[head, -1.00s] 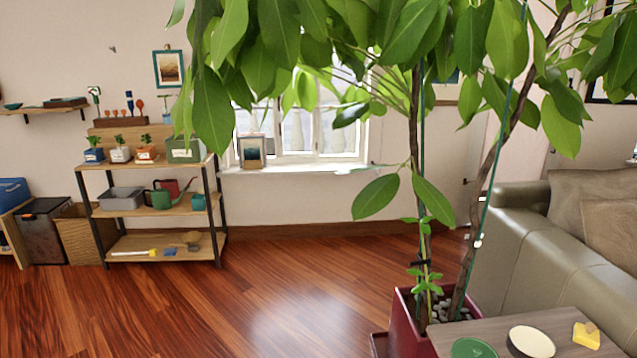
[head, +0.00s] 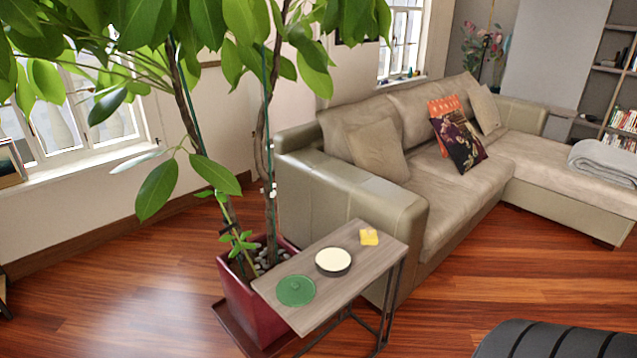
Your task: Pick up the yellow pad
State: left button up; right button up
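A small yellow pad (head: 369,237) lies on the far right part of a narrow wooden side table (head: 318,267) in the head view. A round cream-topped dish with a dark side (head: 333,262) and a round green item (head: 295,290) lie on the same table, nearer to me. The pad is apart from both. Neither of my grippers shows in this view.
A red planter (head: 258,305) with a leafy tree stands left of the table. A beige sofa (head: 375,195) with cushions is close behind and right of it. Open wooden floor (head: 120,285) lies at the left and at the right front. A dark ribbed object (head: 555,340) is at the bottom right.

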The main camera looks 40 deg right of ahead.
aim_at(368, 237)
jog(key=z, duration=1.55)
jog(key=i+j+z, duration=0.1)
jog(key=j, duration=0.5)
jog(key=i+j+z, duration=0.1)
jog(key=j, duration=0.5)
jog(key=i+j, duration=0.2)
jog(key=j, duration=0.45)
jog(key=i+j+z, duration=0.15)
jog(key=j, duration=0.45)
jog(key=j+z, duration=0.1)
jog(key=j, duration=0.55)
